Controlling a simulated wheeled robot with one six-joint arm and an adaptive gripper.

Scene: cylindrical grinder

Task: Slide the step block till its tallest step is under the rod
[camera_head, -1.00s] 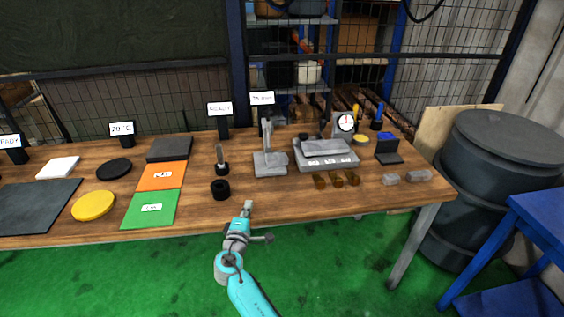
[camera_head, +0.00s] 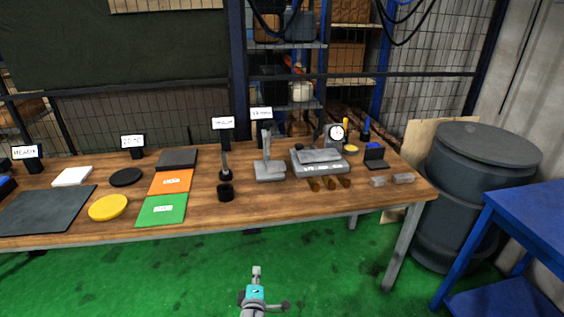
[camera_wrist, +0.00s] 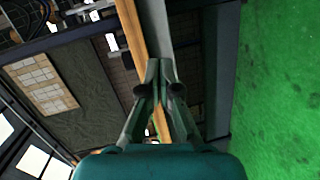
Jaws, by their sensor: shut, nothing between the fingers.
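A grey metal stand (camera_head: 269,170) with an upright post stands near the middle of the table. To its right is a wider grey block (camera_head: 319,162) with a raised upper part. A round white dial (camera_head: 336,133) stands behind that block's right end. I cannot tell which grey piece is the step block, nor make out the rod or the steps at this size. My gripper (camera_head: 256,270) is shut and empty, in front of the table and apart from everything on it. In the wrist view its fingers (camera_wrist: 160,70) come together, with no task object recognisable.
Small brass pieces (camera_head: 329,183) and clear blocks (camera_head: 391,180) lie near the table's (camera_head: 300,205) front right. A blue table (camera_head: 520,225) and a dark barrel (camera_head: 470,190) stand at right. Green floor before the table is clear.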

